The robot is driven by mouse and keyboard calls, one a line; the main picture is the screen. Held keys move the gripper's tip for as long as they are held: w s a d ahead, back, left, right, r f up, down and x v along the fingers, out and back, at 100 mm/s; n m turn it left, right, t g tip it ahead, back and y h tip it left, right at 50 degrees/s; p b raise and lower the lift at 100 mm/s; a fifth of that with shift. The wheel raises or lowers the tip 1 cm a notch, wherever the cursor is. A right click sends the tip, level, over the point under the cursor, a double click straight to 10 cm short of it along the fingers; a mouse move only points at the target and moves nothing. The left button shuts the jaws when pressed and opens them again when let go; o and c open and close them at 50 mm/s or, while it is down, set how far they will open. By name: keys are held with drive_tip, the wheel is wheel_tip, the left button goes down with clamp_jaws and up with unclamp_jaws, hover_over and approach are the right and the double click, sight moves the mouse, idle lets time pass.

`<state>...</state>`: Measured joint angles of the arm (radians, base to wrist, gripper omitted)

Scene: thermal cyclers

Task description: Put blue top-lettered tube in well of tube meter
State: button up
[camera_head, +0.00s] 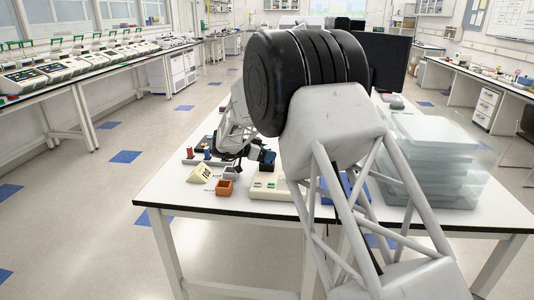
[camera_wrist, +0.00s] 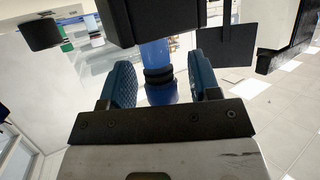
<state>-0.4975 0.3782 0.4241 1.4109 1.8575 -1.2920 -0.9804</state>
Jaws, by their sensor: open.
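A blue tube-like object with black bands (camera_wrist: 156,55) stands between the blue-padded fingers of my gripper (camera_wrist: 161,82) in the wrist view. A gap shows on both sides of it, so the fingers are open around it and not clamped. Its lettering does not show. In the head view my gripper (camera_head: 236,155) is low over the table's left part, partly hidden by my arm. A cream device with green marks (camera_head: 270,187), possibly the tube meter, sits near the front edge; its wells are too small to make out.
Small blue and red upright items (camera_head: 198,155) stand left of my gripper. Stacked translucent boxes (camera_head: 430,160) fill the table's right. The table's front-left corner (camera_head: 160,192) is clear.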

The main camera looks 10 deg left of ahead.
drive_tip(key=shift+r, duration=0.1)
drive_tip(key=shift+r, duration=0.1)
drive_tip(key=v, duration=1.2)
drive_tip(key=shift+d+r, duration=0.1)
idle(0.7)
